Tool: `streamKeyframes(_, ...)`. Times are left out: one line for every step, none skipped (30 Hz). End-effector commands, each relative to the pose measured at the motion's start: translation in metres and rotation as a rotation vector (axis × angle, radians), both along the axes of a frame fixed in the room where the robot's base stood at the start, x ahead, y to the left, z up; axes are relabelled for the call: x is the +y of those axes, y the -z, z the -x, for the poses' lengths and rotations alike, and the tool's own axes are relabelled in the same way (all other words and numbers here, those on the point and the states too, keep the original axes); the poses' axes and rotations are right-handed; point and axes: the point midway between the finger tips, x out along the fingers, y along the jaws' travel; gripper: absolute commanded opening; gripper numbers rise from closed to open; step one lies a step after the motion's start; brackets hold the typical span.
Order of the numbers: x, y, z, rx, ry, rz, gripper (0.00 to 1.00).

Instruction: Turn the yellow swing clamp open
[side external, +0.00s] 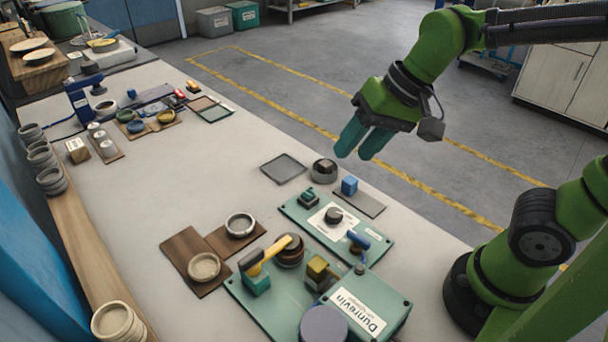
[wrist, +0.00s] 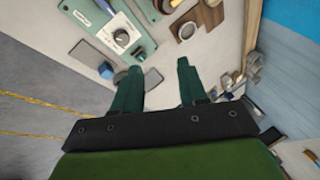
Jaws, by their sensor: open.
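The yellow swing clamp (side external: 268,254) is in the side external view, on a teal block on the green fixture board (side external: 250,307). Its yellow arm slants from a dark end at lower left up to the right, beside a round dark brown piece (side external: 290,251). I cannot make the clamp out in the wrist view. My gripper (side external: 356,155) is open and empty, high above the far right edge of the table, well away from the clamp. Its two teal fingers (wrist: 158,68) stand apart in the wrist view.
A blue-handled clamp (side external: 358,239) and a dark knob (side external: 333,215) sit on a second green panel (side external: 379,252). The table's middle (side external: 190,185) is clear.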

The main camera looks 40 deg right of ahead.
Motion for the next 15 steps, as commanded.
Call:
streamKeyframes(0.020, 0.002, -0.012, 0.085, 0.050, -0.041, 0.43)
streamKeyframes(0.030, 0.003, -0.018, 0.138, 0.098, -0.068, 0.43)
streamKeyframes(0.046, 0.005, -0.025, 0.212, 0.170, -0.102, 0.43)
streamKeyframes(0.057, 0.006, -0.031, 0.269, 0.233, -0.126, 0.43)
streamKeyframes(0.069, 0.007, -0.036, 0.326, 0.300, -0.148, 0.43)
streamKeyframes(0.083, 0.008, -0.041, 0.397, 0.392, -0.172, 0.43)
streamKeyframes(0.092, 0.009, -0.045, 0.446, 0.462, -0.189, 0.43)
streamKeyframes(0.100, 0.009, -0.048, 0.490, 0.529, -0.204, 0.43)
streamKeyframes(0.109, 0.008, -0.051, 0.543, 0.618, -0.221, 0.43)
streamKeyframes(0.114, 0.007, -0.053, 0.576, 0.681, -0.234, 0.43)
streamKeyframes(0.117, 0.005, -0.055, 0.606, 0.742, -0.248, 0.43)
streamKeyframes(0.120, 0.001, -0.057, 0.636, 0.814, -0.266, 0.43)
streamKeyframes(0.121, -0.002, -0.058, 0.655, 0.863, -0.280, 0.43)
streamKeyframes(0.122, -0.005, -0.058, 0.670, 0.903, -0.292, 0.43)
streamKeyframes(0.123, -0.008, -0.057, 0.689, 0.949, -0.303, 0.43)
